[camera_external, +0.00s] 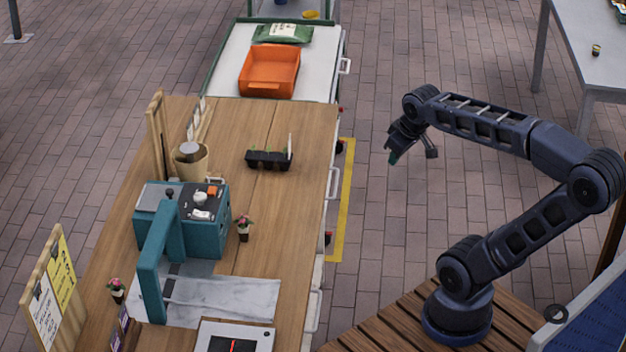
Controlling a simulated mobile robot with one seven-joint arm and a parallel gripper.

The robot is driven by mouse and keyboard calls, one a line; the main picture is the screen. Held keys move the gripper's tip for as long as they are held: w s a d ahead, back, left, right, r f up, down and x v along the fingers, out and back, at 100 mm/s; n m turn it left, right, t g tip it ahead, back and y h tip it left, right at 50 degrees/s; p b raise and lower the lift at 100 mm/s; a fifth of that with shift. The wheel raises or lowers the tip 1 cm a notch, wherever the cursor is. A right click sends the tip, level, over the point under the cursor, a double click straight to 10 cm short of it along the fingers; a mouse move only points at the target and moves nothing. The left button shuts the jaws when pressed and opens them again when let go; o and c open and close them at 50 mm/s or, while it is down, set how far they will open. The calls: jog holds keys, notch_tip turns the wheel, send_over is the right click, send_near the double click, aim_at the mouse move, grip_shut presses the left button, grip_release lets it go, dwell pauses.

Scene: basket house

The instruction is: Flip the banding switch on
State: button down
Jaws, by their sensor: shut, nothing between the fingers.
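A teal banding machine (212,238) stands on the left part of the wooden workbench. Its dark top panel carries white and orange controls (203,200); which of them is the banding switch, and its position, is too small to tell. A teal arch (152,275) rises at its front over a pale marble plate (235,297). My gripper (392,160) is shut and empty. It hangs over the floor to the right of the bench, well apart from the machine.
A black seedling tray (268,161) and a small potted flower (244,229) stand on the bench (300,120) between my gripper and the machine. A tan pot (190,162) is behind the machine. An orange crate (268,72) sits on the far cart. A white device (235,338) lies at the front.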

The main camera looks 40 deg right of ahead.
jog(key=w+a+r+n, duration=0.4)
jog(key=w+a+n, duration=0.3)
jog(key=w, duration=0.4)
jog(key=n+g+y, duration=0.1)
jog(key=n+g, duration=0.2)
jog(key=n, duration=1.5)
send_over(196, 213)
jog(key=s+d, duration=0.2)
notch_tip(196, 213, down, 7)
jog(key=shift+w+a, duration=0.15)
jog(key=f, duration=0.4)
jog(key=w+a+f, duration=0.1)
jog(key=f, duration=0.8)
jog(key=shift+w+a+f, duration=0.15)
jog(key=shift+a+f, duration=0.05)
jog(key=shift+f, duration=0.2)
